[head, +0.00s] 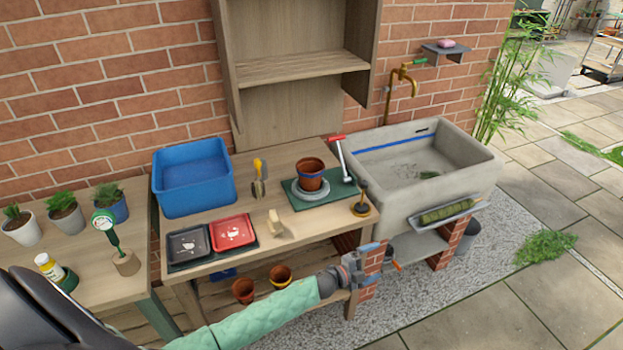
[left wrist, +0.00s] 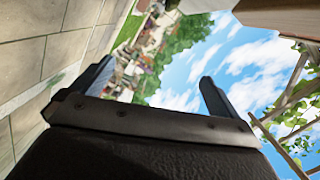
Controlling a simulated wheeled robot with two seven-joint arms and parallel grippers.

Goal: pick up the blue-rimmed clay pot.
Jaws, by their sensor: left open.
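The blue-rimmed clay pot (head: 311,172) stands upright on a grey saucer (head: 297,191), on a dark green mat (head: 335,194) at the right of the wooden bench. My left gripper (head: 384,256) is in front of the bench's right end, below the bench top, nearer to me and to the right of the pot, apart from it. It is open and empty. In the left wrist view, the left gripper's fingers (left wrist: 155,75) are spread, with sky, greenery and paving beyond and no pot. My right gripper is not in view.
Two clay pots, one plain (head: 243,290) and one yellow-rimmed (head: 280,277), stand on the lower shelf. A blue tub (head: 193,177), trays (head: 233,231), hand tools (head: 259,177) and a brush (head: 361,205) occupy the bench. A stone sink (head: 400,198) adjoins it on the right.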

